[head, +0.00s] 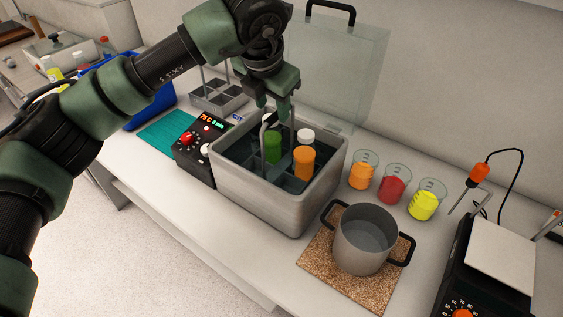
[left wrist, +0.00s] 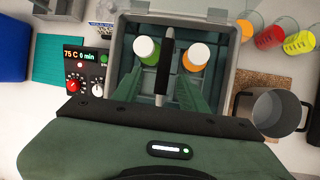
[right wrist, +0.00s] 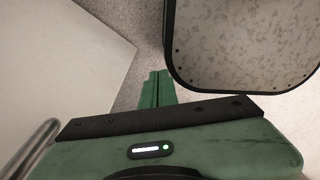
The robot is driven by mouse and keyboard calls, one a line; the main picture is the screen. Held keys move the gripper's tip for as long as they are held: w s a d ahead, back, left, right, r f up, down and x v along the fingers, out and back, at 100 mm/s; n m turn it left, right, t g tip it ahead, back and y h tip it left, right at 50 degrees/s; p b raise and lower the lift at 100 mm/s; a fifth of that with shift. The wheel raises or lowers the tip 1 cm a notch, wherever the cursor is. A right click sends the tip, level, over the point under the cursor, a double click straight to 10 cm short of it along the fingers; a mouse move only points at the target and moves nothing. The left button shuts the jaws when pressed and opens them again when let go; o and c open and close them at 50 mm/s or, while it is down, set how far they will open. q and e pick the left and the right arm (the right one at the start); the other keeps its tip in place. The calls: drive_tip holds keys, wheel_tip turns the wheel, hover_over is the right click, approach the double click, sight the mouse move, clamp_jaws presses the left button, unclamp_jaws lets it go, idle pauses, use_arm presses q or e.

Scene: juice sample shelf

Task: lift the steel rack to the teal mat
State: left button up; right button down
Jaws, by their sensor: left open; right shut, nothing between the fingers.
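The steel rack's upright handle (head: 264,148) rises inside the grey water bath (head: 262,201). The rack's base is largely hidden by the bath walls. A green bottle (head: 273,147) and an orange bottle (head: 303,163), both white-capped, stand beside the handle. My left gripper (head: 275,108) is open above the bath, at the handle's top. In the left wrist view the dark handle grip (left wrist: 167,62) lies between its spread fingers, with visible gaps on both sides. The teal mat (head: 165,132) lies left of the bath, its visible part bare. My right gripper (right wrist: 157,84) is shut and empty, away from the bench top.
A control box (head: 195,152) stands between mat and bath. The bath's clear lid (head: 338,65) is raised behind. A grey compartment rack (head: 218,98) and blue bin (head: 152,103) stand near the mat. Right are beakers (head: 393,185) and a pot (head: 366,238) on a cork mat (head: 318,262).

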use_arm(q)
drive_tip(key=shift+w+d+f+p, duration=0.25)
drive_tip(key=shift+w+f+p, duration=0.2)
drive_tip(key=shift+w+f, duration=0.35)
drive_tip(key=shift+w+d+f+p, duration=0.1)
drive_tip(key=shift+d+f+p, duration=0.05)
drive_tip(key=shift+f+p, duration=0.4)
drive_tip(key=shift+w+d+f+p, duration=0.1)
drive_tip(key=shift+f+p, duration=0.35)
drive_tip(key=shift+p, duration=0.2)
drive_tip(key=p+x, duration=0.1)
drive_tip(key=x, duration=0.1)
drive_tip(key=shift+w+d+f, duration=0.15)
drive_tip(key=shift+w+f, duration=0.05)
drive_tip(key=shift+f, duration=0.1)
drive_tip(key=shift+w+f, duration=0.15)
drive_tip(key=shift+f, duration=0.3)
clamp_jaws()
use_arm(e)
drive_tip(key=r, duration=0.4)
drive_tip(key=shift+w+d+r, duration=0.15)
drive_tip(key=shift+w+d, duration=0.1)
drive_tip(key=shift+w, duration=0.15)
use_arm(q)
drive_tip(key=shift+r, duration=0.1)
use_arm(e)
drive_tip(key=shift+s, duration=0.2)
